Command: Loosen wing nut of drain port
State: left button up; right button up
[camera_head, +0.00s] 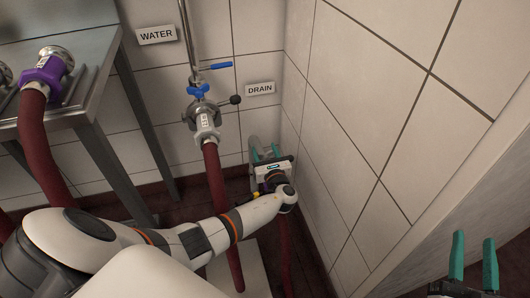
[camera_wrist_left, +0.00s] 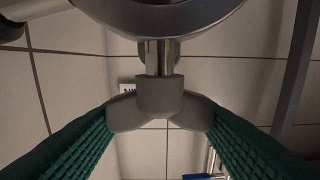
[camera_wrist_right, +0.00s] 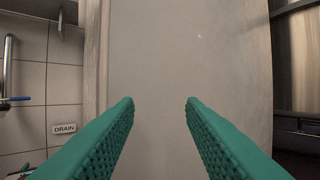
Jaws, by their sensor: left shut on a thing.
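The grey wing nut (camera_wrist_left: 160,103) shows in the left wrist view on a metal stem below a round metal fitting (camera_wrist_left: 160,12) of the drain port. My left gripper (camera_head: 265,152) is low by the wall corner under the DRAIN sign in the head view. In the left wrist view its green fingers are shut on the nut's two wings, one on each side. In the head view the nut is hidden by the gripper. My right gripper (camera_head: 473,264) is open and empty at the lower right, in front of a pale surface, with its fingers well apart.
The DRAIN sign (camera_head: 260,88) is on the tiled wall. Left of it a red hose (camera_head: 215,180) hangs from a metal coupling with a blue valve handle (camera_head: 198,90). A steel table (camera_head: 90,62) with a purple-collared hose stands at left. The tiled side wall is close at right.

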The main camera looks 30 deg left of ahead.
aim_at(266, 153)
pick_arm(q)
jog(key=o, duration=1)
jog(key=shift+s+d, duration=0.15)
jog(key=shift+d, duration=0.05)
jog(key=p+v, duration=0.2)
jog(key=v, duration=0.2)
jog(key=shift+s+d, duration=0.15)
jog(key=shift+d, duration=0.05)
jog(key=p+v, duration=0.1)
jog(key=v, duration=0.4)
jog(key=shift+s+d, duration=0.15)
jog(key=shift+v, duration=0.8)
pick_arm(e)
jog(key=s+d+f+g+h, duration=0.1)
jog(key=f+g, duration=0.3)
jog(key=f, duration=0.1)
jog(key=s+d+f+g+h, duration=0.1)
jog(key=s+f+g, duration=0.1)
jog(key=f+g, duration=0.2)
jog(key=shift+d+f+g+h, duration=0.3)
jog(key=shift+f+g+h, duration=0.1)
jog(key=shift+f, duration=0.9)
